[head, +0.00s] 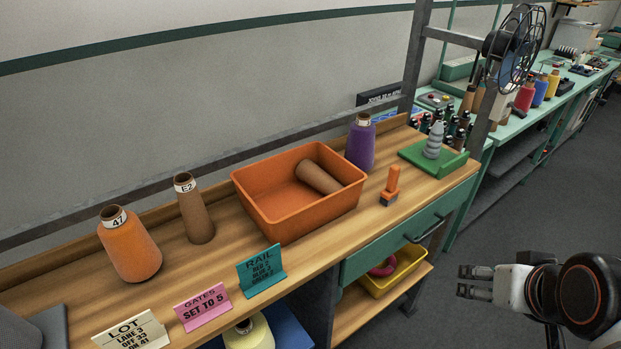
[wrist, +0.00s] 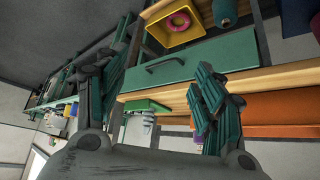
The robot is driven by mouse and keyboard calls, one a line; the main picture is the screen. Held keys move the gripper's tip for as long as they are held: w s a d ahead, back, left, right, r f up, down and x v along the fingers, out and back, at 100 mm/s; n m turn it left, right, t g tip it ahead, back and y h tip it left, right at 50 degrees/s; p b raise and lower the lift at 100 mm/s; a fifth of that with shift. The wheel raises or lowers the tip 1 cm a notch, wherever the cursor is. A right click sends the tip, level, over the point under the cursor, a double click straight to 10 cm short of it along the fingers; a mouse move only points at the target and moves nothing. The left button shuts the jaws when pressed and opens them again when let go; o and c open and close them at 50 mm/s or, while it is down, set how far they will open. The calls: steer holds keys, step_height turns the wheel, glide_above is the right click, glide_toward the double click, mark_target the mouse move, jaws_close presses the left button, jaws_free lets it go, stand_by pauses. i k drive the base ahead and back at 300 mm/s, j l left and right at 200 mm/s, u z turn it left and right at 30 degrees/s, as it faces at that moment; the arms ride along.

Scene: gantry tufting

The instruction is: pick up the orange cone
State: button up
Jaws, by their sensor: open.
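The orange cone (head: 129,245) is a thread cone labelled 47 at its top. It stands upright on the wooden bench at the left in the head view. I cannot make it out in the wrist view. My gripper (head: 462,282) is open and empty at the lower right of the head view, out in front of the bench and far to the right of the cone. In the wrist view its two fingers (wrist: 155,85) are spread apart, with the bench drawer and shelf beyond them.
A brown cone labelled E2 (head: 194,210) stands beside the orange cone. An orange bin (head: 270,222) holds another brown cone. Signs (head: 203,307) line the front edge. A purple cone (head: 361,146), an orange-handled tool (head: 391,186) and a green tray (head: 415,157) stand farther right.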

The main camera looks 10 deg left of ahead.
mark_target(135, 255)
steer(key=u, duration=2.1)
